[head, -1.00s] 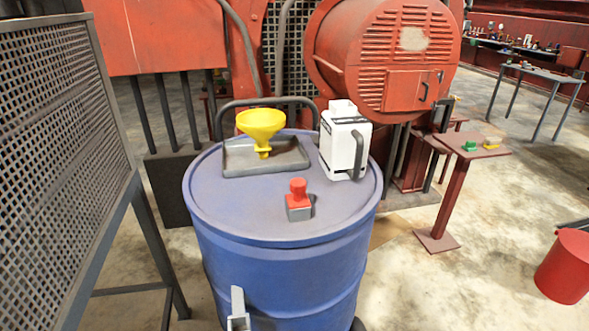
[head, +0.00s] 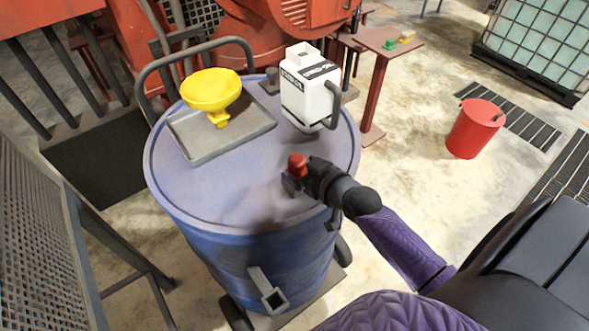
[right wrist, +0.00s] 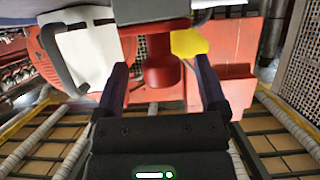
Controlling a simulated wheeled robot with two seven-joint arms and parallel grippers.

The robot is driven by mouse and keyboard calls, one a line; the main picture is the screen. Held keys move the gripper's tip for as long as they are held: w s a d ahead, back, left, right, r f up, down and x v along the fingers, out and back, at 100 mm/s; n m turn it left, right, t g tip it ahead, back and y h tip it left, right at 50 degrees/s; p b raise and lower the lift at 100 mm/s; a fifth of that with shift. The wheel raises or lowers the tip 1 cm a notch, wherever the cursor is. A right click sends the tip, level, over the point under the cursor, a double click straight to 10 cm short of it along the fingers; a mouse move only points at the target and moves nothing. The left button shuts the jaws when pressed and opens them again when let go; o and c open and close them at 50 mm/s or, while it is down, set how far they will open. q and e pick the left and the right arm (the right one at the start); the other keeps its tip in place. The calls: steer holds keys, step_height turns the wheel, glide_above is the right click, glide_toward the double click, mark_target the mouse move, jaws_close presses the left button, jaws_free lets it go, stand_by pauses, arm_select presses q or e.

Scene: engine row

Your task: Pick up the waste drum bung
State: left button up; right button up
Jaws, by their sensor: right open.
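The red waste drum bung (head: 297,166) stands on the top of the blue drum (head: 250,250), near its front right. My right gripper (head: 296,181) reaches in from the right, low over the lid, with its fingers at the bung. In the right wrist view, which looks upside down, the red bung (right wrist: 162,72) shows between the two spread fingers (right wrist: 160,82), with gaps on both sides. The gripper is open and not closed on it. My left gripper is not in view.
A yellow funnel (head: 212,92) stands in a grey tray (head: 205,157) at the lid's back left. A white jug (head: 304,92) stands behind the bung. A mesh panel (head: 35,240) is at the left. A red bucket (head: 474,130) stands on the floor at the right.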

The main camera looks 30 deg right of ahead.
steer(key=shift+x, duration=0.95)
steer(key=shift+w+f, duration=0.15)
steer(key=shift+w, duration=0.15)
jaws_close()
